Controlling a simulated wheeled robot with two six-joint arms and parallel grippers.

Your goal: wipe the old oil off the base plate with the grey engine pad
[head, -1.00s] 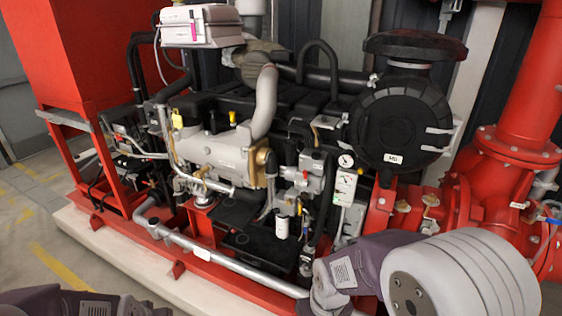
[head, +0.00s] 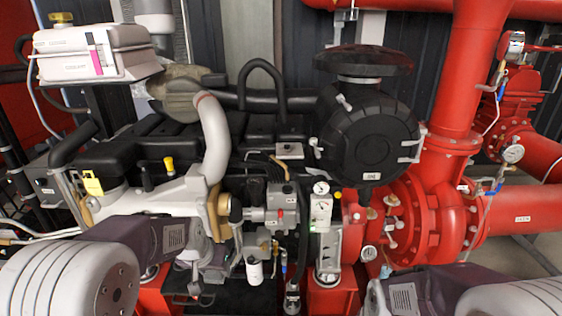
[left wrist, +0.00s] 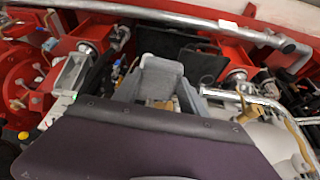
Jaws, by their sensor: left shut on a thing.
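My left gripper (head: 196,278) reaches down in front of the engine at lower left in the head view, partly hidden by its own wrist. In the left wrist view it (left wrist: 158,95) is shut on a grey block-like thing (left wrist: 160,68), which I take to be the grey engine pad; its lower edge is hard to make out. The dark base plate (left wrist: 198,66) lies beyond it, between red frame parts. In the head view the plate (head: 238,300) shows only as a dark strip at the bottom. I cannot make out the old oil. My right gripper is out of view.
The engine (head: 150,195) with its pale pipe stands close in front. A white filter (head: 254,270), a gauge panel (head: 321,208) and red supports (head: 330,298) crowd the plate. A silver pipe (left wrist: 190,18) runs beyond it. Red pump pipework (head: 430,215) stands at the right.

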